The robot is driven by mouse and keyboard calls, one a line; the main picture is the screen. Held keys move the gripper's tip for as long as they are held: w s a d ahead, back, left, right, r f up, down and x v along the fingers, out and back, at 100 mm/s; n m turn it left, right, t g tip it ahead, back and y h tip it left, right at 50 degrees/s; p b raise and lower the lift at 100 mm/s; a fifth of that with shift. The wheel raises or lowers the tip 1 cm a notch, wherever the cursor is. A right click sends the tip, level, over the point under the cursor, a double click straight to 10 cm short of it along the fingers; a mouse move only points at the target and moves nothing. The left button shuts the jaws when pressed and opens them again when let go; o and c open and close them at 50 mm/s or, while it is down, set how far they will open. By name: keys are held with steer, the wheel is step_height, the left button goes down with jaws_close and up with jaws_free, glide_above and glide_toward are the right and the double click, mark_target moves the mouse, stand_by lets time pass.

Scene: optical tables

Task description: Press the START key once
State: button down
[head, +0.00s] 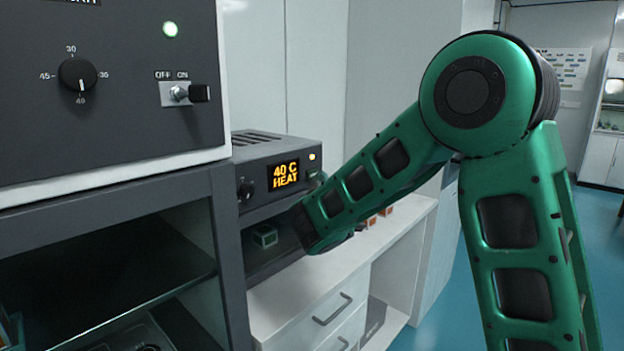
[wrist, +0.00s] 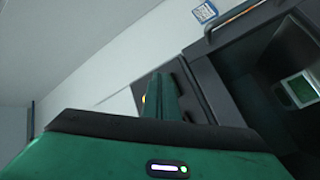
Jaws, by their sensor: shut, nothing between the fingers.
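The grey unit (head: 278,150) stands on the bench, its amber display (head: 285,175) reading "40 C HEAT". It has a knob (head: 245,190) at the left and a lit amber lamp (head: 311,157) at the upper right. No key marked START can be read in either view. My gripper (wrist: 163,90) is shut and empty, its green fingers pointing at a dark panel (wrist: 200,88). An amber glow shows just left of the fingers. In the head view my forearm and wrist hide the fingers and the unit's lower right front. I cannot tell whether the fingertips touch the panel.
A larger dark panel (head: 125,100) with a dial (head: 77,74) and an OFF/ON switch (head: 180,93) is at the left. White drawers (head: 330,318) stand below; open floor (head: 440,300) is at the right.

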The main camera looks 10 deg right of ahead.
steer(key=shift+s+d, duration=0.1)
steer(key=s+d, duration=0.1)
steer(key=s, duration=0.1)
steer(key=s+d, duration=0.1)
steer(key=s, duration=0.1)
steer(key=shift+d, duration=0.4)
stand_by(0.7)
